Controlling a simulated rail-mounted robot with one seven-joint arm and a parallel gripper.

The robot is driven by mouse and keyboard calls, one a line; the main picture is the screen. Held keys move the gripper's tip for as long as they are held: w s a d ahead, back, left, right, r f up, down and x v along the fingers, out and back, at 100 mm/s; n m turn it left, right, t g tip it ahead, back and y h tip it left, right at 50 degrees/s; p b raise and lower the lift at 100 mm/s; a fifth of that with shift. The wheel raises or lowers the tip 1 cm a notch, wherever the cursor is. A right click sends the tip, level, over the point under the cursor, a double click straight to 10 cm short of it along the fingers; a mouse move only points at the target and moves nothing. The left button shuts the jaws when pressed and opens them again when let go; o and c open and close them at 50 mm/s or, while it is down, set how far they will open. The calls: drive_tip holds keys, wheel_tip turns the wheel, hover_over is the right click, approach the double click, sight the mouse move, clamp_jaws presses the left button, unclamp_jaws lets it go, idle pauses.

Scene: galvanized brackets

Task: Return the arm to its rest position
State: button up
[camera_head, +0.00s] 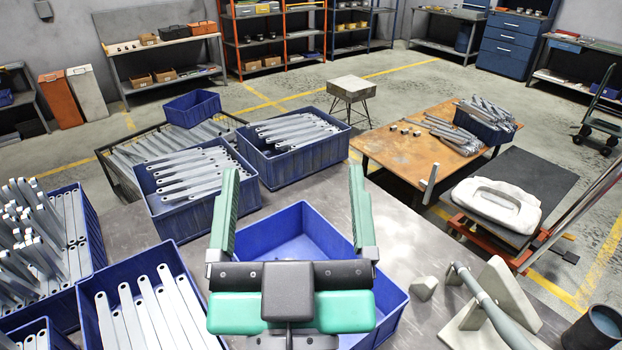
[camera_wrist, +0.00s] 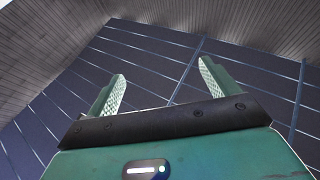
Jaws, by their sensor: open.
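My gripper (camera_head: 292,215) is green and black and shows in the lower middle of the head view. Its two fingers stand wide apart with nothing between them, so it is open and empty. It appears in front of an empty blue crate (camera_head: 385,288) on the grey table. In the wrist view my gripper (camera_wrist: 162,88) shows both pale-textured fingers apart, against dark panels and a ribbed surface, with no object near.
Blue crates of galvanized brackets (camera_head: 185,175) stand left and behind. A grey fixture (camera_head: 495,305) and a small block (camera_head: 424,288) are on the table at right. An orange-brown table (camera_head: 400,150) and a cart with a white part (camera_head: 497,205) stand beyond.

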drive_tip(key=s+d+r+t+h, duration=0.1)
drive_tip(key=s+d+r+t, duration=0.1)
drive_tip(key=s+r, duration=0.2)
drive_tip(key=shift+r+m, duration=0.3)
drive_tip(key=shift+r, duration=0.65)
drive_tip(key=shift+d, duration=0.1)
